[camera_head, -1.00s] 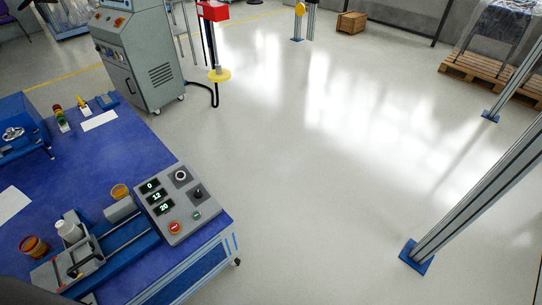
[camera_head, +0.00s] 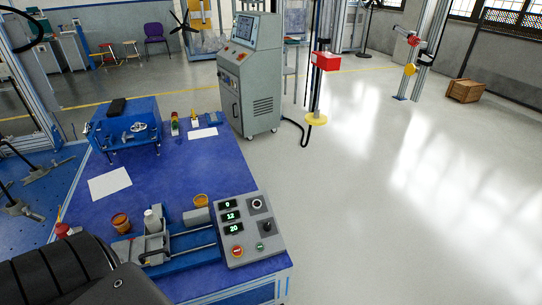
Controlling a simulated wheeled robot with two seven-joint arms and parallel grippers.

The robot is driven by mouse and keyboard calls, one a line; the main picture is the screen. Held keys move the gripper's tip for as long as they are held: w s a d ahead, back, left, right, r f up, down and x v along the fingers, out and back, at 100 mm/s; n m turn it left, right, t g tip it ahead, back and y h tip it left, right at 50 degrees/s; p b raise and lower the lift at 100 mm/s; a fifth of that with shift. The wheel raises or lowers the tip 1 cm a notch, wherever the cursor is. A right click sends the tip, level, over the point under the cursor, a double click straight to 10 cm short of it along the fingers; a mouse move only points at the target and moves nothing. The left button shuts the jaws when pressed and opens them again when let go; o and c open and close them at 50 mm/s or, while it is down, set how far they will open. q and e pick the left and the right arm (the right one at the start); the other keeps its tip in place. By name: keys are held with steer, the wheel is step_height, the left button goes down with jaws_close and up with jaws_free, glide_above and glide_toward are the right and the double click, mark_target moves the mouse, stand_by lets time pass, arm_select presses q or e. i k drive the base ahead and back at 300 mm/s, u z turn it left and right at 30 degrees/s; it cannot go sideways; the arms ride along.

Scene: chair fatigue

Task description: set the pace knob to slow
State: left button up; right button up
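A grey control box (camera_head: 247,243) sits at the front right corner of a blue-topped bench. It has three lit displays reading 0, 12 and 20 on its left side. A round dial with a pale centre (camera_head: 257,204) is at its upper right, with a black knob (camera_head: 267,226) below it. I cannot tell from the labels which is the pace knob, or its setting. A red button (camera_head: 237,251) and a green button (camera_head: 260,247) are at the front. Neither gripper is in view; a black, ribbed part, probably my arm, fills the bottom left corner.
Left of the box on the bench (camera_head: 168,184) are a blue slide fixture (camera_head: 190,256), a white bottle (camera_head: 151,222) and amber jars (camera_head: 120,222). A grey cabinet (camera_head: 250,85) stands behind. The floor right of the bench is clear.

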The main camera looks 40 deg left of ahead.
mark_target(266, 227)
steer(key=u, duration=1.2)
steer(key=k, duration=0.55)
steer(key=z, duration=1.1)
steer(key=i, duration=0.3)
steer(key=z, duration=0.1)
